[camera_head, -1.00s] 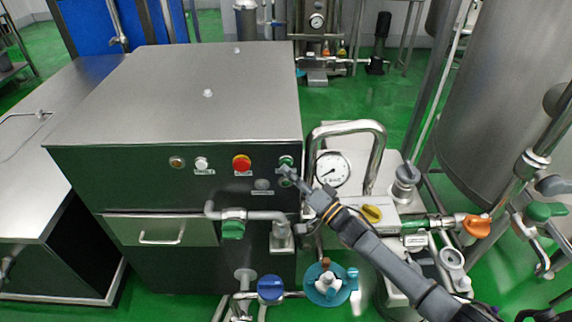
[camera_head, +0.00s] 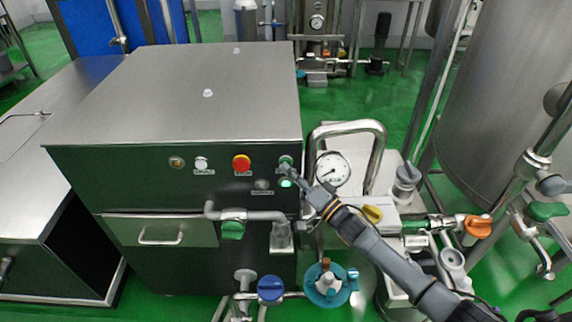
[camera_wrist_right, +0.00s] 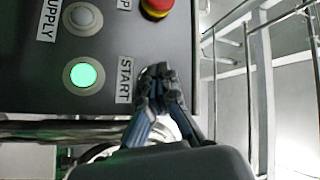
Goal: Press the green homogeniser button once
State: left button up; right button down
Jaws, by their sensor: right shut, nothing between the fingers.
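The green homogeniser button (camera_head: 286,159) is on the dark front panel of the steel cabinet, at its right end. My right gripper (camera_head: 288,170) is shut and empty, its fingertips right at the button and partly covering it. In the right wrist view the shut fingertips (camera_wrist_right: 158,80) lie beside the START label (camera_wrist_right: 124,80) and hide the button; contact cannot be told for certain. A round lamp (camera_head: 286,183) just below the button glows bright green; it also shows lit in the right wrist view (camera_wrist_right: 83,74). My left gripper is not in view.
A red button (camera_head: 241,163) and a white button (camera_head: 201,163) sit left on the same panel. A pipe with a green valve handle (camera_head: 232,230) runs below. A curved steel pipe (camera_head: 377,150) and a pressure gauge (camera_head: 332,169) stand close right of my fingertips.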

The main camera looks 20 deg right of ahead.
jog(key=shift+s+a+p, duration=0.25)
jog(key=shift+s+p, duration=0.35)
jog(key=shift+s, duration=0.2)
jog(key=s+p, duration=0.1)
jog(key=s, duration=0.1)
jog(key=s+a+p, duration=0.1)
jog(key=s+p, duration=0.1)
jog(key=shift+s+a, duration=0.2)
jog(key=shift+s, duration=0.2)
dwell(0.6)
